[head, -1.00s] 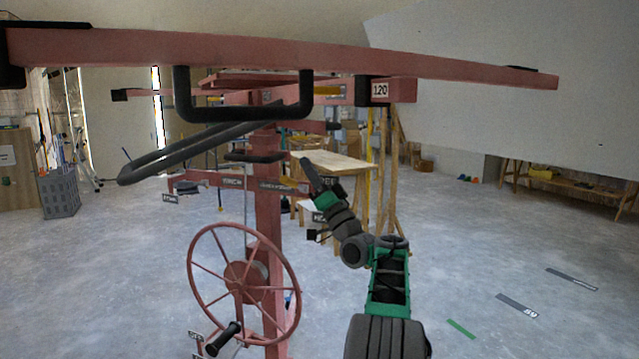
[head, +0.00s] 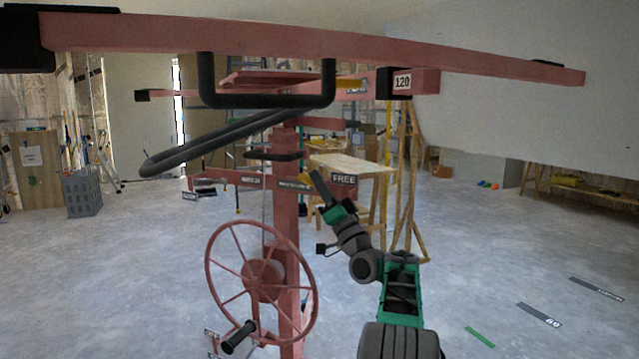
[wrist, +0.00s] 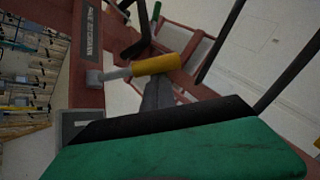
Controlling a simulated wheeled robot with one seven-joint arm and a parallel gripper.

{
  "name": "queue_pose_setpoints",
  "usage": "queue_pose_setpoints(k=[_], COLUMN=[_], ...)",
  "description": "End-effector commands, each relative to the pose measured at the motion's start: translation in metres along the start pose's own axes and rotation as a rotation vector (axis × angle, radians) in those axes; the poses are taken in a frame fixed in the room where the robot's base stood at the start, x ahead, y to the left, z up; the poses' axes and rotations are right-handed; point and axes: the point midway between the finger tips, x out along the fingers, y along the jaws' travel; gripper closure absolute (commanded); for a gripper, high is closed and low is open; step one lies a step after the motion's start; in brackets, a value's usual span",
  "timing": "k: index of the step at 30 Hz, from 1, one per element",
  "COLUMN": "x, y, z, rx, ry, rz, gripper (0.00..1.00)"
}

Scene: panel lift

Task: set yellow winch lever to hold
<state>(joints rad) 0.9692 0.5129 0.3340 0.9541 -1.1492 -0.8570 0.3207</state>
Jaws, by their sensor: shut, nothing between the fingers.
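The yellow winch lever (wrist: 155,65) shows in the wrist view as a yellow grip on a short grey rod, running from a pivot on a red beam (wrist: 88,50). In the head view my gripper (head: 318,180) is just right of the red post (head: 287,220), beside a FREE sign (head: 344,179). No HOLD sign is readable.
A red handwheel (head: 262,283) with a black crank grip (head: 240,336) stands below left of my gripper. A long red beam (head: 330,42) and a black bent bar (head: 268,101) hang above. A wooden table (head: 350,163) stands behind. The floor to the right is open.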

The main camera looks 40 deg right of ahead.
Motion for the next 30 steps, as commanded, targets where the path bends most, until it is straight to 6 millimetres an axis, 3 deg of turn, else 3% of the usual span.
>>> queue_pose_setpoints(k=[17, 30], x=[-0.010, -0.036], y=[0.002, 0.013], z=[0.010, 0.034], rx=[0.001, 0.002], ry=[-0.002, -0.003], rz=[0.001, 0.002], gripper=[1.00, 1.00])
